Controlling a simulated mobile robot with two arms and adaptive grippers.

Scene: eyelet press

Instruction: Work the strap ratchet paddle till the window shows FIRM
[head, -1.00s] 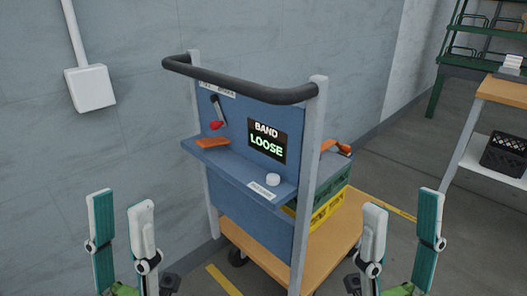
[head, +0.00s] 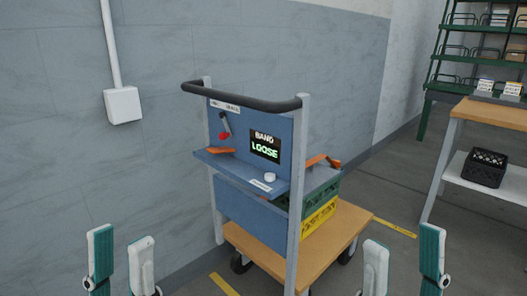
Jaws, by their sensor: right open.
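The window (head: 265,146) on the cart's blue panel reads BAND LOOSE in the head view. An orange handle-like piece (head: 322,161) lies on top of the stacked crates behind the panel; I cannot tell whether it is the ratchet paddle. Another orange piece (head: 221,151) lies on the panel's small shelf, below a lever with a red knob (head: 224,134). My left gripper (head: 121,242) is open and empty at the lower left, well short of the cart. My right gripper (head: 403,240) is open and empty at the lower right, also clear of the cart.
The cart (head: 340,235) has a dark push handle (head: 245,103), a wooden deck, and green and yellow crates (head: 319,216). A wall stands behind it at left. A white knob (head: 270,177) sits on the shelf. A workbench (head: 490,112) with a black crate stands at right.

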